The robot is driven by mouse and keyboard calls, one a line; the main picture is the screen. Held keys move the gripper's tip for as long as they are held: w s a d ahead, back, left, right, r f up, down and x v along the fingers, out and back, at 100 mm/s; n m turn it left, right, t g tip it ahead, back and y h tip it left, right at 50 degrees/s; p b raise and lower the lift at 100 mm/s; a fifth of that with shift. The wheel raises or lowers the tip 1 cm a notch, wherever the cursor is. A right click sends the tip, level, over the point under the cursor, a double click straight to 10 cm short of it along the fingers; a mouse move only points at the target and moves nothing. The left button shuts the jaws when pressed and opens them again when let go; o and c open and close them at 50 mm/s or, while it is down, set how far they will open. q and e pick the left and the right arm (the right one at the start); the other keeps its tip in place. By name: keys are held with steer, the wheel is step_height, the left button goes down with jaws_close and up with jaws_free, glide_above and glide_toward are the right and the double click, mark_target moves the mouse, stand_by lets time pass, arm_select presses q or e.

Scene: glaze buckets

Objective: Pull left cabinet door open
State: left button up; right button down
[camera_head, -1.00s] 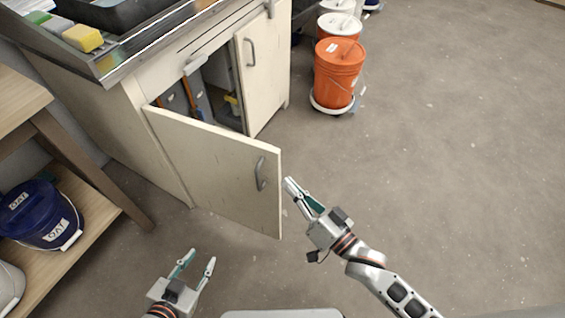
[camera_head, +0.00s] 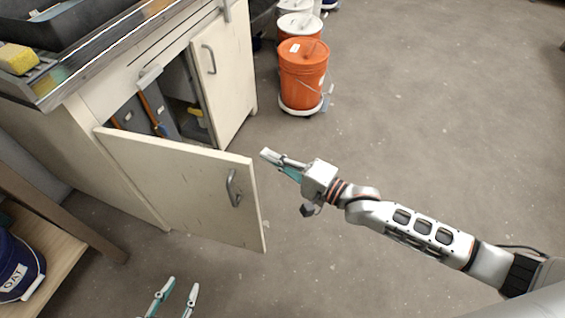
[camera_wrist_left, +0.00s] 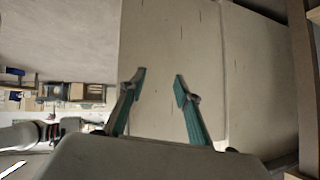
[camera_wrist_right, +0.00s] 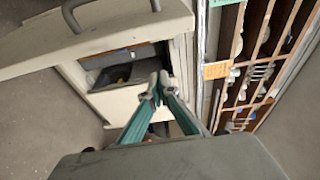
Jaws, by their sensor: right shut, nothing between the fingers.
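The left cabinet door (camera_head: 185,185) is a cream panel standing partly open, swung out from the cabinet. Its grey handle (camera_head: 233,188) is on the outer face near the free edge. My right gripper (camera_head: 266,155) is shut and empty, just right of the door's top free corner, and looks apart from it. In the right wrist view the door (camera_wrist_right: 110,32) and its handle (camera_wrist_right: 72,14) lie at upper left, beyond the fingertips (camera_wrist_right: 159,80). My left gripper (camera_head: 182,284) is open and empty, low in the head view; cream panels (camera_wrist_left: 170,35) fill much of its wrist view.
An orange bucket (camera_head: 303,75) stands on a dolly beyond. A wooden shelf (camera_head: 45,255) with a blue bucket (camera_head: 15,270) is at lower left. Floor at right is clear.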

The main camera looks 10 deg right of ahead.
arm_select(q)
steer(key=shift+d, duration=0.15)
arm_select(e)
steer(key=shift+s+a, duration=0.2)
steer(key=shift+a, duration=0.5)
steer(key=shift+s+a, duration=0.2)
steer(key=shift+a, duration=0.55)
steer(key=shift+s+a, duration=0.2)
steer(key=shift+a, duration=0.5)
steer(key=shift+s, duration=0.1)
